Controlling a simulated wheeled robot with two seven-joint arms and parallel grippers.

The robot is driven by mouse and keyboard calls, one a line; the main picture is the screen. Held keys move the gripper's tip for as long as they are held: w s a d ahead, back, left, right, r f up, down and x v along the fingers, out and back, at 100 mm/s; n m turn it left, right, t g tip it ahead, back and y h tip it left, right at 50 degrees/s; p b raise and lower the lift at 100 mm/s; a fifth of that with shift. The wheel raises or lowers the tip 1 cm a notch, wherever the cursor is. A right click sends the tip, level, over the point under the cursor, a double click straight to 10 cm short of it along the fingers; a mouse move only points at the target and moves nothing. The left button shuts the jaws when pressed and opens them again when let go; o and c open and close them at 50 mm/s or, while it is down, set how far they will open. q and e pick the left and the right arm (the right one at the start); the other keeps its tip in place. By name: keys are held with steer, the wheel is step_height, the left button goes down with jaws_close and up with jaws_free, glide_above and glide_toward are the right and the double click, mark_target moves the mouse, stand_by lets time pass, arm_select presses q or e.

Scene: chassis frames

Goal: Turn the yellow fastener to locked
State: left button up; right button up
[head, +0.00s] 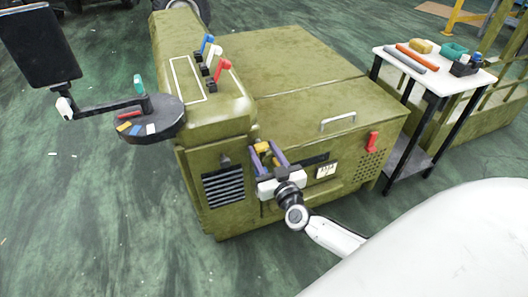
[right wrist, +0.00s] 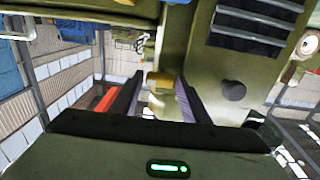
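The yellow fastener (head: 263,147) is a small yellow piece on the front face of the olive green machine, near the corner below the console. In the right wrist view the yellow fastener (right wrist: 160,78) shows just past and between the fingertips. My right gripper (head: 267,154) is at the fastener with its two purple fingers apart, one on each side. In the right wrist view the right gripper (right wrist: 159,82) is open, with narrow gaps seeming to show beside the fastener. Whether a finger touches it, I cannot tell. My left gripper is not in view.
The machine's hood (head: 310,105) has a light handle (head: 338,121) and a red latch (head: 372,142) at right. Blue, white and red levers (head: 213,58) stand on the console. A dark round tray (head: 150,118) juts out left. A white side table (head: 436,68) holds tools.

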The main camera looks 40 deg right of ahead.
steer(key=c, duration=0.7)
steer(key=shift+m, duration=0.3)
steer(key=m, duration=0.2)
steer(key=shift+m, duration=0.3)
steer(key=m, duration=0.3)
steer(key=shift+f, duration=0.1)
steer(key=m+b, duration=0.1)
steer(key=m, duration=0.5)
steer(key=shift+d, duration=0.1)
steer(key=m+b, duration=0.1)
steer(key=m, duration=0.4)
steer(key=shift+m, duration=0.3)
